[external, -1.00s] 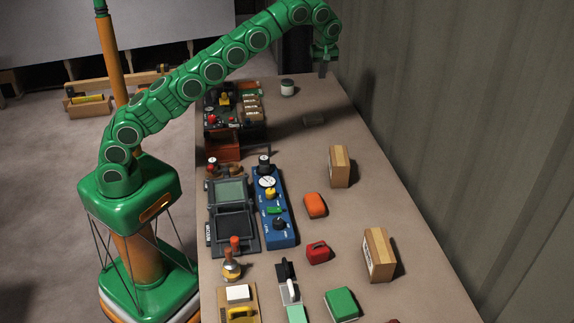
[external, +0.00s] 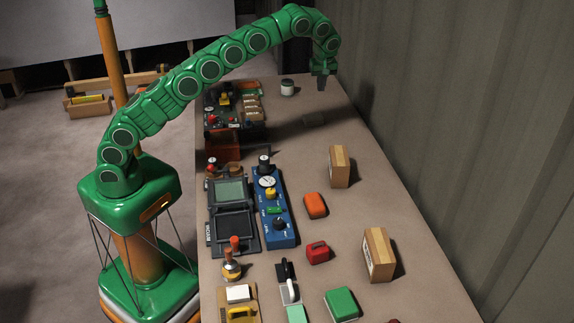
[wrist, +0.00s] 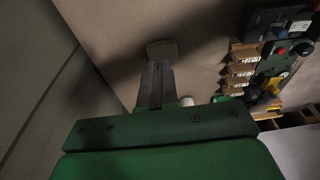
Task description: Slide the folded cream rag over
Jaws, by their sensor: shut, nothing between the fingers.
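My gripper (external: 321,87) hangs pointing down over the far part of the bench, behind the rag in the external view. Its fingers are together and hold nothing; they also show in the wrist view (wrist: 156,70). The fingers overlap the rag's near edge in the wrist view, and I cannot tell whether they touch it.
A white jar (external: 288,88) stands behind and left of the rag. Instrument boxes (external: 236,110) line the bench's left side. A wooden block (external: 339,166), an orange item (external: 315,205) and a red item (external: 318,252) stand nearer the camera. A corrugated wall (external: 460,130) runs along the right.

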